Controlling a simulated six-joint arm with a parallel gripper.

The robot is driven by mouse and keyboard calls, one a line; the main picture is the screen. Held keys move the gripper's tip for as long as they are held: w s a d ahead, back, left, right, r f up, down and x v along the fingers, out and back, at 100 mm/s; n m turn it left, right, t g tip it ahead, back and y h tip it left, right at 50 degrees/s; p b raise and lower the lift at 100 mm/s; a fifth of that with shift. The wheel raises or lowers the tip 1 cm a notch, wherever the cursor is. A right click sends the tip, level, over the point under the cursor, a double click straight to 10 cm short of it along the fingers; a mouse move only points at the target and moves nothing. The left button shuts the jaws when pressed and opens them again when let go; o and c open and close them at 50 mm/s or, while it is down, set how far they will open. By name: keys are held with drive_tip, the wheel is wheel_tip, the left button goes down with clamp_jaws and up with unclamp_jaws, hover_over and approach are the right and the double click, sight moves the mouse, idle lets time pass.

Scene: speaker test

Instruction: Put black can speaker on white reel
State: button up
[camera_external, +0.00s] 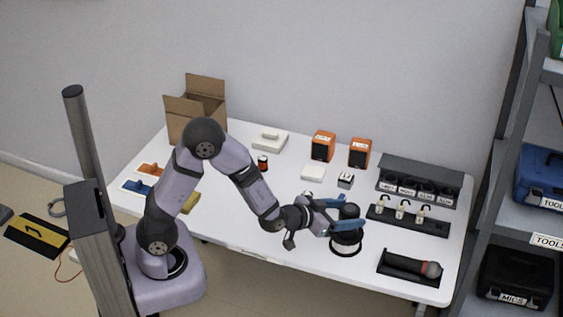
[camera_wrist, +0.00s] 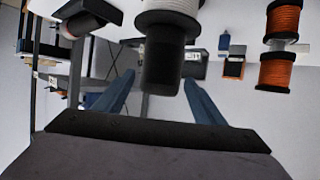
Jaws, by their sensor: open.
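The black can speaker (camera_external: 349,211) is upright above the white reel (camera_external: 345,247), near the table's front edge. In the wrist view, which is upside down, the can (camera_wrist: 162,68) meets the reel's dark flange and appears to rest on it. The reel's white winding (camera_wrist: 172,5) shows at the top of that view. My gripper (camera_external: 350,215) is open, with its blue fingers on either side of the can. In the wrist view, gaps show between the can and both fingers (camera_wrist: 158,98). Part of the can is hidden behind a finger in the external view.
A black microphone (camera_external: 410,264) lies in a tray to the right. A black rack with small hooked items (camera_external: 408,222) and a dark bin row (camera_external: 420,185) stand behind it. Orange speakers (camera_external: 323,146) and an open cardboard box (camera_external: 197,108) are at the back. The table's left-front is mostly clear.

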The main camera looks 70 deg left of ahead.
drive_tip(key=v, duration=0.3)
drive_tip(key=shift+s+d+r, duration=0.1)
drive_tip(key=shift+s+r, duration=0.05)
drive_tip(key=shift+s, duration=0.1)
drive_tip(key=shift+s+b, duration=0.3)
drive_tip(key=shift+b, duration=0.4)
drive_tip(key=shift+s+r+b, duration=0.1)
drive_tip(key=shift+s+b, duration=0.15)
drive_tip(key=shift+b, duration=0.7)
drive_tip(key=b+v, duration=0.2)
drive_tip(key=b, duration=0.1)
